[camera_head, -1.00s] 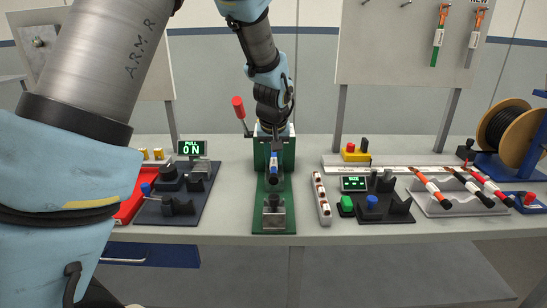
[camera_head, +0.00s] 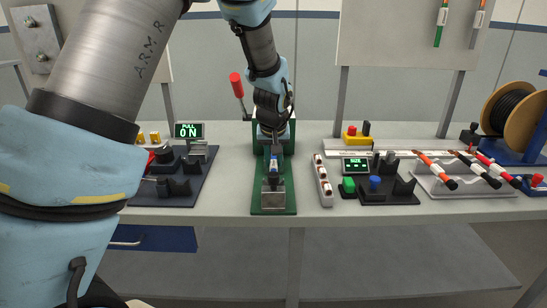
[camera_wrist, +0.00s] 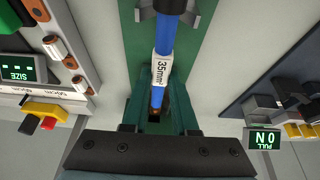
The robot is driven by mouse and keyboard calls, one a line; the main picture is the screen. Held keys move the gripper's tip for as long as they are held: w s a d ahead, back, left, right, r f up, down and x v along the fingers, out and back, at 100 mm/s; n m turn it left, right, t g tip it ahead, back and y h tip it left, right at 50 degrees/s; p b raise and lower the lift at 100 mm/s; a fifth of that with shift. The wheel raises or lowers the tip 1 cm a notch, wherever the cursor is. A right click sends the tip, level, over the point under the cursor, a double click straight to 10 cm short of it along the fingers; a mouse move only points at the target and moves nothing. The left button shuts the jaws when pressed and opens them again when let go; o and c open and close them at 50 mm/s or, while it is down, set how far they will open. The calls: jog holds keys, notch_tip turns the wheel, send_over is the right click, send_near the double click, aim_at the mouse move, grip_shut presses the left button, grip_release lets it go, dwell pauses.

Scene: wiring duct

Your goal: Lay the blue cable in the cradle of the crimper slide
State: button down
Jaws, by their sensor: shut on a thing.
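The blue cable (camera_wrist: 165,40) runs lengthwise under my wrist, with a white 35 mm² label and a black far end. It also shows in the head view (camera_head: 273,163), in front of the crimper. My gripper (camera_wrist: 158,103) is shut on the cable; its fingertips are hard to make out. The crimper slide's grey cradle block (camera_head: 272,200) sits on the green base (camera_head: 273,211). The cable's black end lies between the cradle's walls at the top of the wrist view. I cannot tell whether it rests on the cradle floor.
The red-handled crimper lever (camera_head: 236,84) stands at the back. A terminal strip (camera_head: 323,182) and the SIZE station (camera_head: 378,190) are to the right, beside a cable rack (camera_head: 462,188). The PULL station (camera_head: 172,188) is to the left. Bench on both sides of the base is clear.

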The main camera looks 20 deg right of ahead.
jog(key=shift+f, duration=0.65)
jog(key=c, duration=0.6)
grip_release()
jog(key=shift+r+b, duration=0.1)
jog(key=shift+b, duration=0.2)
jog(key=b+v, duration=0.2)
jog(key=v, duration=0.8)
jog(key=shift+s+r, duration=0.15)
jog(key=shift+r, duration=0.2)
